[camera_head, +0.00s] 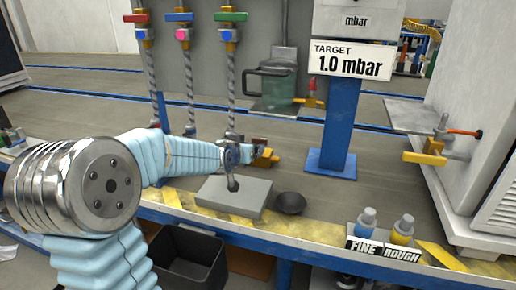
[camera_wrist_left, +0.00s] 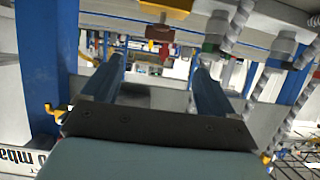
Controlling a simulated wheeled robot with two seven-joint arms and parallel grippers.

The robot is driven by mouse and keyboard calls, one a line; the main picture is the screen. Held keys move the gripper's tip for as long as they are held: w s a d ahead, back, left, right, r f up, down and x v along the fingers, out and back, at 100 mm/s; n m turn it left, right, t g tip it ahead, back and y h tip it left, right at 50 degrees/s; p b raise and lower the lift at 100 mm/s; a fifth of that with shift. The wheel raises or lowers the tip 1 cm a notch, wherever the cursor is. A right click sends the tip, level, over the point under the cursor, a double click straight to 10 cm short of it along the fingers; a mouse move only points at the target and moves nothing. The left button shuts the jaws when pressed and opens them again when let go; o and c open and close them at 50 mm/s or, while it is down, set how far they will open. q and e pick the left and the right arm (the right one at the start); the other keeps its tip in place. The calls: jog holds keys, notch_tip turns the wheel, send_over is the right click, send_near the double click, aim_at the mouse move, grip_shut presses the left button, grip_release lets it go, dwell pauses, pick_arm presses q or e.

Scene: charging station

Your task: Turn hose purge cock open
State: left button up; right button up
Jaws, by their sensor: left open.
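A small yellow fitting (camera_head: 268,160) with a brownish-red part stands on the bench near the middle of the head view; I take it to be the hose purge cock. My left arm reaches in from the left, and my left gripper (camera_head: 250,153) is right beside this fitting, partly hiding it. In the left wrist view the two blue-grey fingers of the left gripper (camera_wrist_left: 155,78) are wide apart. The brownish-red part (camera_wrist_left: 160,33) shows beyond and between them, under a yellow piece (camera_wrist_left: 165,7). Contact cannot be told. My right gripper is not in view.
Three braided hoses hang from red (camera_head: 136,17), blue (camera_head: 179,16) and green (camera_head: 231,16) handled valves behind the gripper. A grey block (camera_head: 238,196) and dark bowl (camera_head: 290,203) sit in front. A blue post (camera_head: 340,125) stands right, with two bottles (camera_head: 403,229) at the front edge.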

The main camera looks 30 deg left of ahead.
pick_arm(q)
jog(key=b, duration=0.7)
send_near(259, 141)
jog(key=b+x, duration=0.3)
jog(key=x, duration=0.4)
jog(key=shift+w+a+f, duration=0.1)
jog(key=shift+w+f, duration=0.1)
jog(key=shift+w+a+f+b, duration=0.15)
jog(key=shift+w+b, duration=0.15)
jog(key=shift+w, duration=0.25)
